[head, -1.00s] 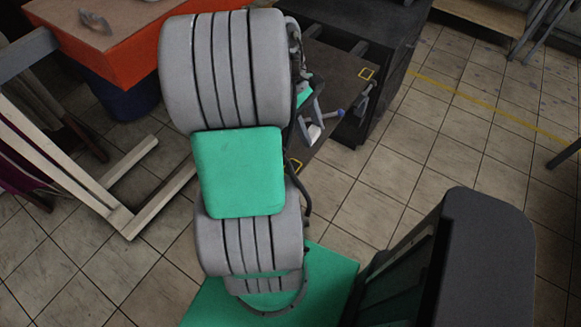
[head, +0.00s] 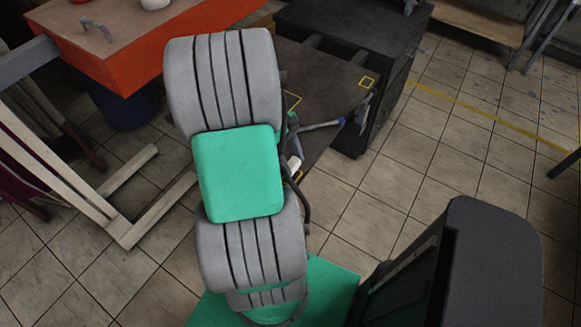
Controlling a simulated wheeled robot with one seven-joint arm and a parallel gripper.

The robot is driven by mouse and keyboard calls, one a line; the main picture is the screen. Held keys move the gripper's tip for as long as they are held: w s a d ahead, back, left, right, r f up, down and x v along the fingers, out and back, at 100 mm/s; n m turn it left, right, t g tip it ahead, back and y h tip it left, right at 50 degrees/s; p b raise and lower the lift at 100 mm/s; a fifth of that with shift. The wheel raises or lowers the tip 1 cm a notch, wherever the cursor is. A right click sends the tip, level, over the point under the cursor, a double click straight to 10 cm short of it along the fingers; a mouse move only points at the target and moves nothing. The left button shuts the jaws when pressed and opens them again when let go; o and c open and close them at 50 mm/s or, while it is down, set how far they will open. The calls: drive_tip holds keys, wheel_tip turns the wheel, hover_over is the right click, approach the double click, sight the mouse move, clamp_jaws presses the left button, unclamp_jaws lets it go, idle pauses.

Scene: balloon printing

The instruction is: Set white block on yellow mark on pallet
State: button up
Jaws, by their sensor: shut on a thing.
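The white block (head: 295,163) is small and partly hidden just right of my green and grey arm. My gripper (head: 294,158) is shut on it, and the arm covers most of the gripper. The dark pallet (head: 325,75) lies behind and right of the arm. Yellow marks show on it: one near the far right corner (head: 368,82), one (head: 293,101) beside the arm, and one (head: 298,176) at the near edge. The block appears just above the near mark; I cannot tell whether it touches the pallet.
A thin grey rod with a blue tip (head: 342,121) sticks out over the pallet's right part. A black cabinet (head: 350,25) stands behind the pallet. An orange-sided table (head: 140,70) is at upper left, with a wooden frame (head: 130,225) below it. Tiled floor is open at right.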

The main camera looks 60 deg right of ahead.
drive_tip(key=shift+w+f, duration=0.15)
drive_tip(key=shift+f, duration=0.75)
drive_tip(key=shift+w+f, duration=0.1)
drive_tip(key=shift+f, duration=0.75)
drive_tip(key=shift+f, duration=0.15)
drive_tip(key=o, duration=1.3)
drive_tip(key=a+p+v, duration=0.1)
drive_tip(key=v, duration=1.1)
drive_tip(key=w+a+r+t+h, duration=0.25)
drive_tip(key=w+a, duration=0.25)
drive_tip(key=w, duration=0.3)
drive_tip(key=w+a+r+t, duration=0.1)
drive_tip(key=w+a, duration=0.1)
drive_tip(key=a, duration=0.7)
drive_tip(key=w+a+r+n+t+y, duration=0.1)
drive_tip(key=w+a+t, duration=0.1)
drive_tip(key=a, duration=0.6)
drive_tip(key=w+a+r+n+t+y, duration=0.1)
drive_tip(key=w+a+r+t, duration=0.1)
drive_tip(key=a, duration=0.7)
drive_tip(key=shift+a+t, duration=0.25)
drive_tip(key=shift+a, duration=0.05)
